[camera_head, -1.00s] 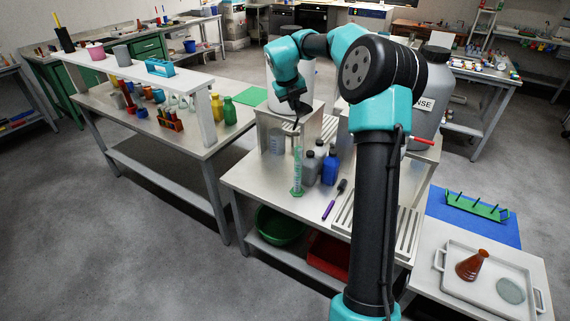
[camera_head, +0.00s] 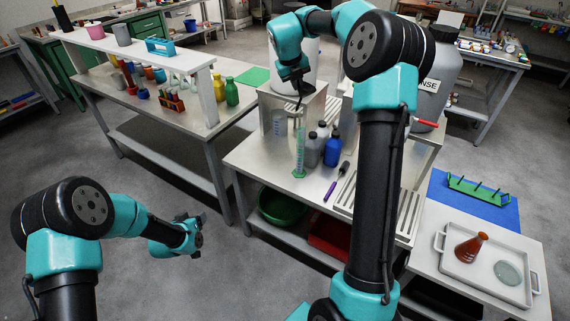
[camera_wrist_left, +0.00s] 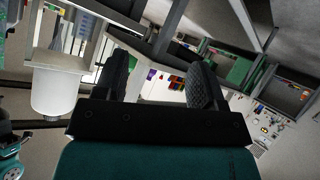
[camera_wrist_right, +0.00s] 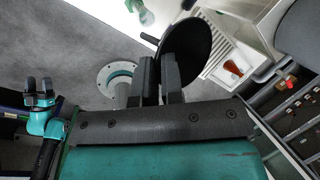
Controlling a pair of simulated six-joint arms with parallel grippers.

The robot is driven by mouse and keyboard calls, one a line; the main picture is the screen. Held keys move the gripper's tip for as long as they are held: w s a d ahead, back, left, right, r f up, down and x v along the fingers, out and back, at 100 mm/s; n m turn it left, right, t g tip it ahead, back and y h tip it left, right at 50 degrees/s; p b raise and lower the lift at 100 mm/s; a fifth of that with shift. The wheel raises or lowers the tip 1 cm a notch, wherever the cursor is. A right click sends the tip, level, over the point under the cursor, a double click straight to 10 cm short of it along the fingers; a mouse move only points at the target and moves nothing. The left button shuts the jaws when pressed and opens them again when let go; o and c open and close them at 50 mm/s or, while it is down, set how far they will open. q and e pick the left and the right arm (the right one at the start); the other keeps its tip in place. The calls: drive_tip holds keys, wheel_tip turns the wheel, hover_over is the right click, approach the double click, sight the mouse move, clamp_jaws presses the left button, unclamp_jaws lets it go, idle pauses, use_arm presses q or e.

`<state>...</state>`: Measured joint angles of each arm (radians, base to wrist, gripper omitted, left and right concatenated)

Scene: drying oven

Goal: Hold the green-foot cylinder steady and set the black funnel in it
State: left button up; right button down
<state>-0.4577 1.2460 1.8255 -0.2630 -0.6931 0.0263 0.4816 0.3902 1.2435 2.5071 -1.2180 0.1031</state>
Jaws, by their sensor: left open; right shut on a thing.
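The green-foot cylinder (camera_head: 299,152) stands upright near the front left edge of the middle table in the head view. My right gripper (camera_head: 298,88) is above it and behind it in the picture. It is shut on the black funnel (camera_wrist_right: 188,52), which shows as a dark cone in the right wrist view; in the head view funnel and fingers are hard to tell apart. My left gripper (camera_head: 198,231) is open and empty, over the floor gap left of the middle table. Its two spread fingers show in the left wrist view (camera_wrist_left: 160,82).
A blue bottle (camera_head: 332,151) and grey bottles (camera_head: 312,150) stand just right of the cylinder. A purple-handled brush (camera_head: 336,184) and a slatted rack (camera_head: 395,212) lie farther right. A clear beaker (camera_head: 279,121) stands behind. A tray (camera_head: 445,262) holds a brown flask (camera_head: 470,248).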

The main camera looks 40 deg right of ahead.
use_arm(q)
drive_tip(key=s+d+r+m+h, duration=0.1)
drive_tip(key=d+r+m+h, duration=0.15)
drive_tip(key=d, duration=0.75)
drive_tip(key=s+d+r+m+h, duration=0.1)
drive_tip(key=d+r+h, duration=0.15)
drive_tip(key=d, duration=0.65)
drive_tip(key=m+g+h, duration=0.2)
drive_tip(key=m+h, duration=0.1)
drive_tip(key=m, duration=0.2)
approach(299, 148)
drive_tip(key=shift+w+a+r, duration=0.1)
drive_tip(key=shift+a, duration=0.15)
drive_tip(key=shift+n, duration=0.25)
drive_tip(key=shift+x, duration=5.95)
drive_tip(key=c, duration=1)
